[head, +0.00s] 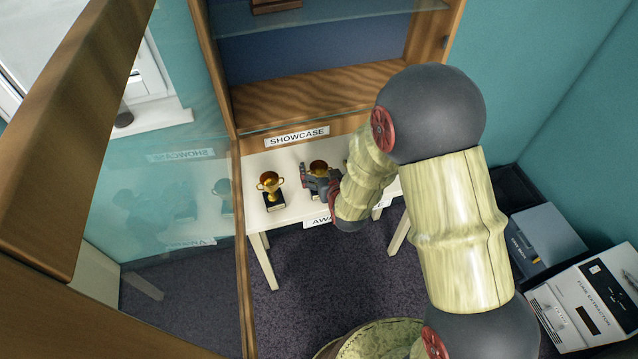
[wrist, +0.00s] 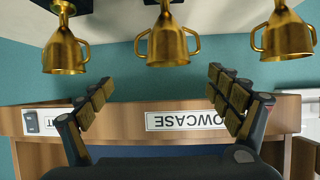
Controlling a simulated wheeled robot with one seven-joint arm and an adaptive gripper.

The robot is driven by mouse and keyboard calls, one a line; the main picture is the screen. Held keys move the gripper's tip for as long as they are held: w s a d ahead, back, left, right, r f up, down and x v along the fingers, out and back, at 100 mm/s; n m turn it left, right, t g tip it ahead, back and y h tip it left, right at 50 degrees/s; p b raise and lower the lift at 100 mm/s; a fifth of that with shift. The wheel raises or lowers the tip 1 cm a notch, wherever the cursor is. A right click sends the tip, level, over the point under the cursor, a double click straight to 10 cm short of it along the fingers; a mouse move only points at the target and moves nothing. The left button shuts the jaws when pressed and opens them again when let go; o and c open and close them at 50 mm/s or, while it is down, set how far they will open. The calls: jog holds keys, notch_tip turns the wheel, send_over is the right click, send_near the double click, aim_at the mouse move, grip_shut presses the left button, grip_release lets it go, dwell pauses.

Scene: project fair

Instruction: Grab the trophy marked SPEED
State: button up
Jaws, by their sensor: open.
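Gold two-handled trophies on dark bases stand on a white table (head: 252,224). In the head view one trophy (head: 270,184) stands at the left, and another (head: 318,166) is partly behind my gripper (head: 320,183). The wrist view, upside down, shows three cups: a left trophy (wrist: 65,48), a middle trophy (wrist: 168,42) and a right trophy (wrist: 286,34). My gripper (wrist: 160,85) is open and empty there, its fingers spread below the middle cup in the picture. I cannot read SPEED on any base; the third trophy is hidden by my arm in the head view.
A wooden cabinet labelled SHOWCASE (head: 297,137) rises behind the table, its glass door (head: 165,190) open at the left. A sign reading "AWA..." (head: 320,221) is on the table's front edge, partly covered. Boxes (head: 585,305), one a fume extractor, stand at the right.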

aim_at(322, 175)
jog(key=f, duration=0.3)
jog(key=shift+s+a+f+t, duration=0.1)
jog(key=shift+a+f+t, duration=0.05)
jog(key=shift+a+t, duration=0.25)
jog(key=shift+a+b+x, duration=0.1)
jog(key=shift+b+x, duration=0.2)
jog(key=shift+x, duration=1.6)
jog(key=shift+a+b+x, duration=0.15)
jog(key=shift+b+x, duration=0.1)
jog(key=shift+x, duration=1.6)
jog(key=shift+s, duration=0.1)
jog(key=shift+c, duration=1.4)
jog(key=c, duration=2)
jog(key=shift+c, duration=0.3)
jog(key=shift+c, duration=0.2)
